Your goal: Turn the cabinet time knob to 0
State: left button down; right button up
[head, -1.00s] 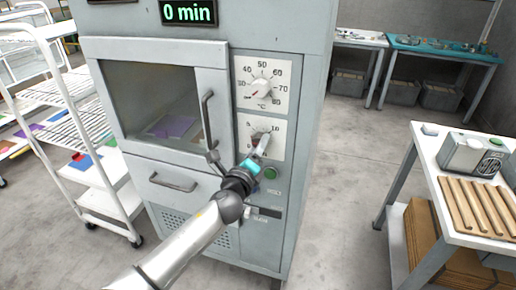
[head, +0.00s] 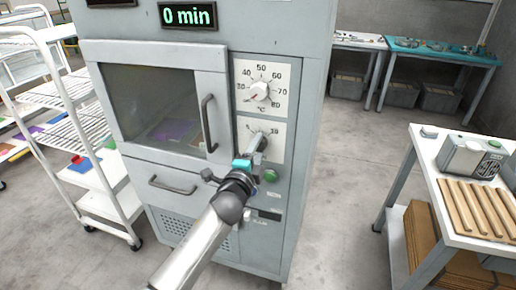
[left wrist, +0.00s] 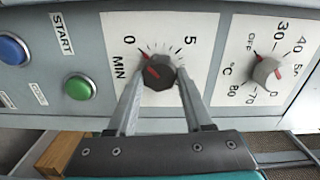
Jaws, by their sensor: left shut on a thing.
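The time knob (left wrist: 160,74) is a dark round knob on a white MIN dial (left wrist: 196,100) with marks from 0 to 5 in the left wrist view. Its red pointer is turned to the upper left, towards the 0 side. My left gripper (left wrist: 160,82) has a finger on each side of the knob and is shut on it. The green display (head: 188,15) reads 0 min. My right gripper is not in view.
The temperature knob (head: 260,91) sits just above the time dial. A white rack (head: 85,150) stands left; a table (head: 435,165) with wooden strips stands right.

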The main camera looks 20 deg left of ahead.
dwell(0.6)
pick_arm(q)
jog(key=shift+c, duration=1.5)
grip_release()
jog(key=shift+s, duration=0.15)
jog(key=s+p, duration=0.1)
jog(key=s, duration=1.4)
jog(key=shift+a, duration=0.25)
jog(key=s+a+f+n+g, duration=0.1)
jog(key=s+f+n+g, duration=0.4)
jog(key=f, duration=1.2)
jog(key=s+f+n+g, duration=0.2)
jog(key=s+f+g, duration=0.3)
jog(key=f, duration=1.2)
jog(key=s+f+n+g, duration=0.2)
jog(key=s+f, duration=0.3)
jog(key=s, duration=0.5)
jog(key=s+f+n+g+b, duration=0.1)
jog(key=s+f+n+g, duration=0.1)
jog(key=s+f, duration=0.4)
jog(key=s+f+n+g, duration=0.3)
jog(key=s+f, duration=0.2)
jog(key=s, duration=0.9)
jog(key=shift+s+a+f+n+y, duration=0.15)
jog(key=shift+a+f+n+y, duration=0.15)
jog(key=shift+a+f+n, duration=0.1)
